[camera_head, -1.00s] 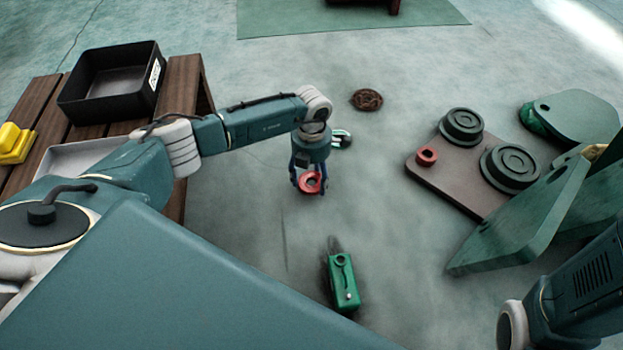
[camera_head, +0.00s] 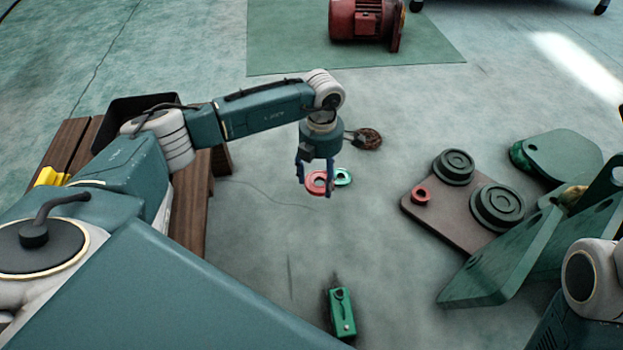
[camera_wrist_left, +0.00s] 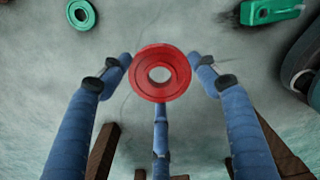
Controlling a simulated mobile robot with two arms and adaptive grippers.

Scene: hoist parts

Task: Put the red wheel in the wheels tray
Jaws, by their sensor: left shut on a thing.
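The red wheel (camera_head: 318,183) is a round red disc with a hole in its middle. My left gripper (camera_head: 316,190) is shut on it and holds it above the floor. In the left wrist view the wheel (camera_wrist_left: 160,73) sits between the blue fingers of the gripper (camera_wrist_left: 160,82). A black open tray (camera_head: 140,106) stands on the bench at the left, mostly hidden behind my left arm; I cannot read any label on it now. My right gripper is out of view; only part of my right arm shows at the lower right.
A green ring (camera_head: 344,177) and a green box (camera_head: 342,312) lie on the floor. A brown plate (camera_head: 445,222) carrying dark wheels and a small red ring (camera_head: 421,195) lies right, beside green plates (camera_head: 505,255). A red motor (camera_head: 362,20) sits on the green mat. The wooden bench (camera_head: 196,205) is left.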

